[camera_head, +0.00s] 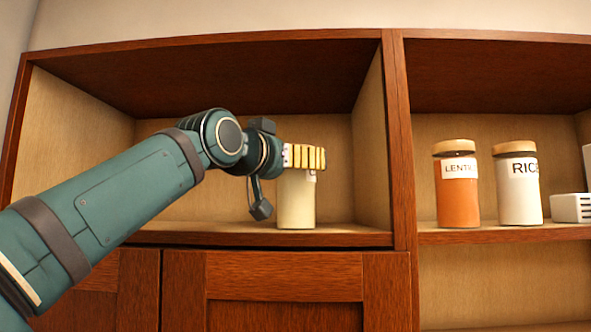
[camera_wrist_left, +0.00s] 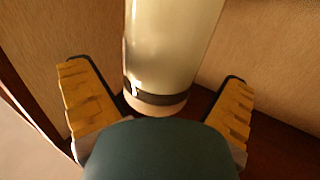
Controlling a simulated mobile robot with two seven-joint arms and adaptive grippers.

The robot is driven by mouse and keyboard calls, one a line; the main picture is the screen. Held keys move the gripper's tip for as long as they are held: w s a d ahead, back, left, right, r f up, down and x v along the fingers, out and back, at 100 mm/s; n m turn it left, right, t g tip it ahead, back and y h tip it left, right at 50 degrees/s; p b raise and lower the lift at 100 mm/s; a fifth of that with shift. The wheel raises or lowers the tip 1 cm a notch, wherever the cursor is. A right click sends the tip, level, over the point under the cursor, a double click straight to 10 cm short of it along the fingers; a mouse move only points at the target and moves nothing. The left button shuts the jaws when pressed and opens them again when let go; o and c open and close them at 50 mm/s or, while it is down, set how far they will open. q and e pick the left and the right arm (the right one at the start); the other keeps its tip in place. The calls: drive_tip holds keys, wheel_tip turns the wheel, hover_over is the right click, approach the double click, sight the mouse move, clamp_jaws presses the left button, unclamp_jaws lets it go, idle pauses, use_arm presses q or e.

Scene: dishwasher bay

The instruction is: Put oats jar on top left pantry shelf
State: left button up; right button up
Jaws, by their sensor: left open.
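The oats jar (camera_head: 297,206), a cream-coloured jar, stands upright on the floor of the top left pantry shelf (camera_head: 190,232), towards its right side. No label on it can be read, and its top is hidden behind my gripper in the head view. My left gripper (camera_head: 312,157) reaches into the shelf at the height of the jar's top. In the left wrist view the jar (camera_wrist_left: 168,45) shows between the two spread yellow-padded fingers of the gripper (camera_wrist_left: 155,82), with a gap on each side. My right gripper is not in view.
A vertical divider (camera_head: 399,150) closes the compartment to the right of the jar. Beyond it, a lentils jar (camera_head: 457,195), a rice jar (camera_head: 519,190) and a white object (camera_head: 572,208) stand on the right shelf. The left part of the top left shelf looks free behind my arm.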

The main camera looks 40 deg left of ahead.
use_arm(q)
drive_tip(key=s+b, duration=0.1)
drive_tip(key=s, duration=0.9)
drive_tip(key=shift+d+b, duration=0.35)
drive_tip(key=shift+d, duration=0.05)
